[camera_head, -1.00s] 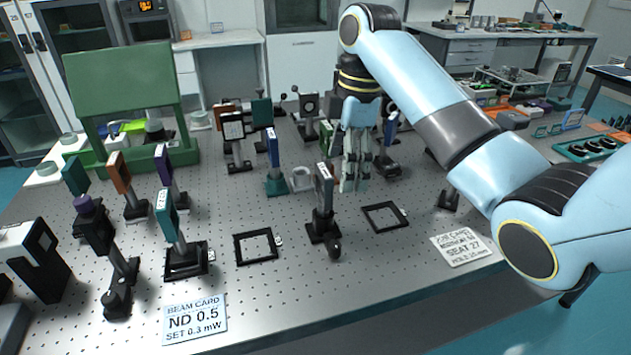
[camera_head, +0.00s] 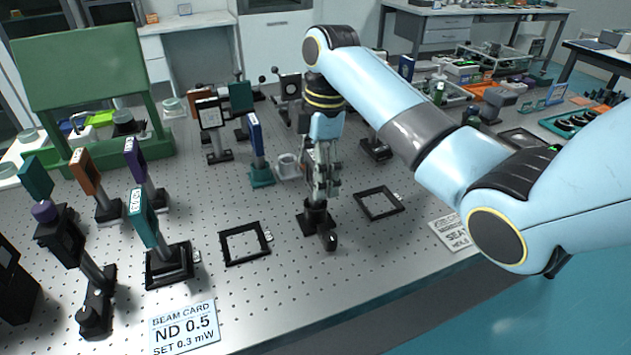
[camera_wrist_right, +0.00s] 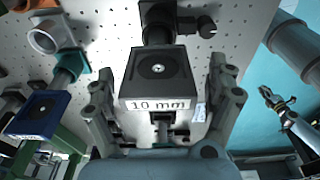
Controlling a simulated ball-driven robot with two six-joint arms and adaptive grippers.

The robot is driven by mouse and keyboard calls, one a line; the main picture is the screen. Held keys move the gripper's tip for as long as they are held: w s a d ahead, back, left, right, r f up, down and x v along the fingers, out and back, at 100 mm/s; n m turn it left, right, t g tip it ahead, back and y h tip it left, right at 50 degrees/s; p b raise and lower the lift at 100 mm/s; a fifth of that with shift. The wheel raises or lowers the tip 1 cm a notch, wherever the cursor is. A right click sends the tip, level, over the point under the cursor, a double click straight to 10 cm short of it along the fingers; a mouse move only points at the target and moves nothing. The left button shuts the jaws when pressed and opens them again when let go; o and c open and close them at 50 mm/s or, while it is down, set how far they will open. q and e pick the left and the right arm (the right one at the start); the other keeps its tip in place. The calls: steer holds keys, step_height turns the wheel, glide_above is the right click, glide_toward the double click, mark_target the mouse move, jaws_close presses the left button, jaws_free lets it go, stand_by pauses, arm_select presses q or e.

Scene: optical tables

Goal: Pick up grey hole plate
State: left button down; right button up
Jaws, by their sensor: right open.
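The grey hole plate (camera_wrist_right: 138,78) is a dark square plate with a small central hole and a "10 mm" label on its edge. In the right wrist view it sits between my right gripper's (camera_wrist_right: 166,100) two spread fingers, with a visible space on each side. In the head view my right gripper (camera_head: 322,182) points down over the plate's black post and base (camera_head: 316,222) and mostly hides the plate. My right gripper is open. A small gripper, apparently my left one (camera_wrist_right: 272,100), shows at the right of the wrist view; its jaw state is unclear.
A teal-based post with a blue plate (camera_head: 255,135) and a pale ring (camera_head: 288,166) stand close by on the left. Empty black frames lie on both sides, left (camera_head: 245,243) and right (camera_head: 379,202). A beam card (camera_head: 184,328) lies at the front edge.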

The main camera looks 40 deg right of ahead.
steer(key=shift+w+a+f, duration=0.1)
steer(key=shift+w+f, duration=0.1)
steer(key=shift+f, duration=0.7)
steer(key=shift+r, duration=0.1)
steer(key=c, duration=1.4)
